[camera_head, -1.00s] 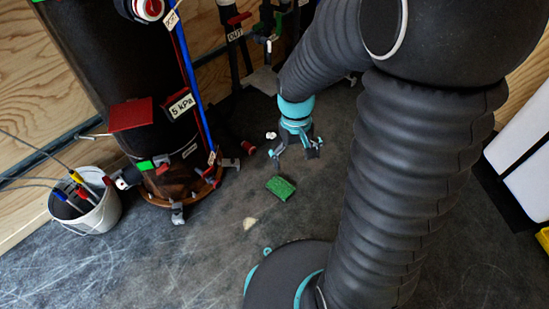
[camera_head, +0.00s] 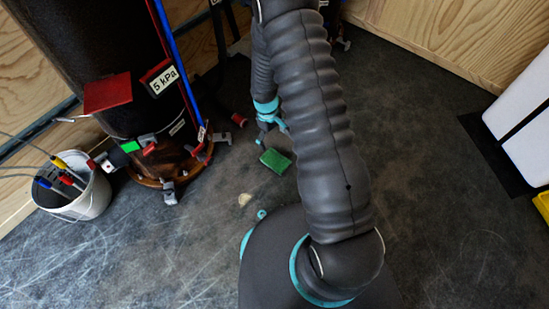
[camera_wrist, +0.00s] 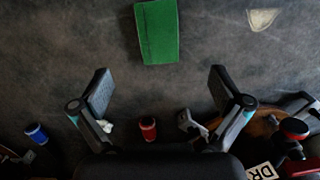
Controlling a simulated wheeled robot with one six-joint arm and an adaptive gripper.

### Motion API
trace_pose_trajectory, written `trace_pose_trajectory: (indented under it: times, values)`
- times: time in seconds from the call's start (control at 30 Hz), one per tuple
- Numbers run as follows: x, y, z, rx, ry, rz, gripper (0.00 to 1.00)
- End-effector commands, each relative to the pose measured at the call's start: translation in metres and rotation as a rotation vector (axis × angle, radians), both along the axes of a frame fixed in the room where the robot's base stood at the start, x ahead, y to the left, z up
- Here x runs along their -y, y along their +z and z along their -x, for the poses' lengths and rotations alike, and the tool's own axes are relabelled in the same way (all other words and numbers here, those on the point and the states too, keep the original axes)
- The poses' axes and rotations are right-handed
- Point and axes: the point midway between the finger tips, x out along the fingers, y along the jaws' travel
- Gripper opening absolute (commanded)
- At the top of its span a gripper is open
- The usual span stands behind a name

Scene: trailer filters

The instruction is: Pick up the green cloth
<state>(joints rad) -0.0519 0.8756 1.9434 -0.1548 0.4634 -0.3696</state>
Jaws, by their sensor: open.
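The green cloth (camera_head: 276,161) lies flat on the dark grey floor, in front of my base. It looks like a small folded rectangle. In the wrist view the green cloth (camera_wrist: 157,31) is at the top, beyond the fingertips and a little left of centre. My gripper (camera_wrist: 160,85) is open and empty, with its two fingers spread wide and apart from the cloth. In the head view my gripper (camera_head: 270,124) is just behind the cloth and partly hidden by my arm.
A black tank on a brown round base (camera_head: 172,182) stands to the left with clamps around it. A white bucket (camera_head: 88,203) with cables is further left. A red cap (camera_wrist: 148,128) and a blue cap (camera_wrist: 37,133) lie near the fingers. A pale scrap (camera_head: 245,199) lies near the cloth.

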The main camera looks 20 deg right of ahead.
Motion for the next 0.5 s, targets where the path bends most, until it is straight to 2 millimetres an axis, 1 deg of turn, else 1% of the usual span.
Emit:
trace_pose_trajectory:
  times: [0.03,0.17,0.27,0.5]
  values:
    - [0.0,0.0,-0.005,0.019,0.03,-0.006,1.0]
    - [-0.001,-0.006,-0.007,0.029,0.066,-0.013,1.0]
    - [-0.001,-0.02,-0.005,0.028,0.069,-0.012,1.0]
    - [0.003,-0.064,0.0,0.027,0.066,-0.012,1.0]
